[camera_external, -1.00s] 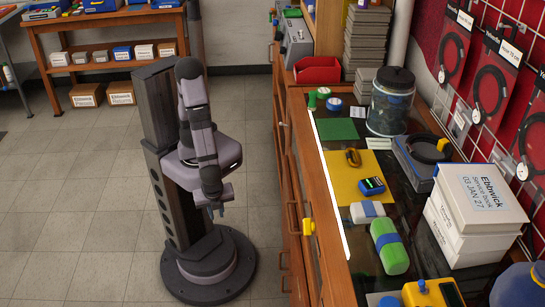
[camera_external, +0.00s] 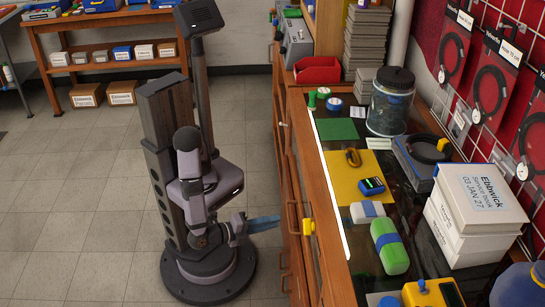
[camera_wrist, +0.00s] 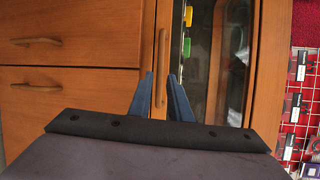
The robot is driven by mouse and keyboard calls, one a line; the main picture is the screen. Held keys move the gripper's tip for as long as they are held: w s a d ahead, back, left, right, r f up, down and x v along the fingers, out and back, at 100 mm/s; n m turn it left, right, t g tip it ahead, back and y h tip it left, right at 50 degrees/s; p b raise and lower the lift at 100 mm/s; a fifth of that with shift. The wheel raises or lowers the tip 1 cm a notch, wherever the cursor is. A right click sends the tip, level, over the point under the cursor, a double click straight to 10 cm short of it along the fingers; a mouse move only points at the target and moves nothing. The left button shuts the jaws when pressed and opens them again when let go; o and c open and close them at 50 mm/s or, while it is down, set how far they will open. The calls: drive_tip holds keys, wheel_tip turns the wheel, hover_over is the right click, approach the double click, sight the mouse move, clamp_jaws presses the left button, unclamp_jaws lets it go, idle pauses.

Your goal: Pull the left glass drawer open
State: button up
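A glass-topped cabinet stands right of my arm in the external view, with wooden fronts on the side facing me. A handle (camera_external: 292,218) sits on that side. In the wrist view a narrow wooden front carries a slim upright handle (camera_wrist: 161,52) beside a glass panel (camera_wrist: 207,60); which drawer this is cannot be told for certain. My gripper (camera_wrist: 161,75) is open and empty, its blue fingertips on either side of the handle's line in the picture. In the external view my gripper (camera_external: 278,219) points right at the cabinet, apparently just short of the handle.
Two more handles show on plain wooden fronts (camera_wrist: 60,65) at the left in the wrist view. A jar (camera_external: 390,105), white boxes (camera_external: 470,225) and a green case (camera_external: 389,246) stand on top. The floor around my base is clear.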

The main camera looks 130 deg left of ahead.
sight(288, 216)
drive_tip(key=shift+a+n, duration=0.1)
drive_tip(key=shift+n, duration=0.4)
drive_tip(key=shift+b+x, duration=0.75)
drive_tip(key=shift+x, duration=2.85)
drive_tip(key=shift+s, duration=0.1)
clamp_jaws()
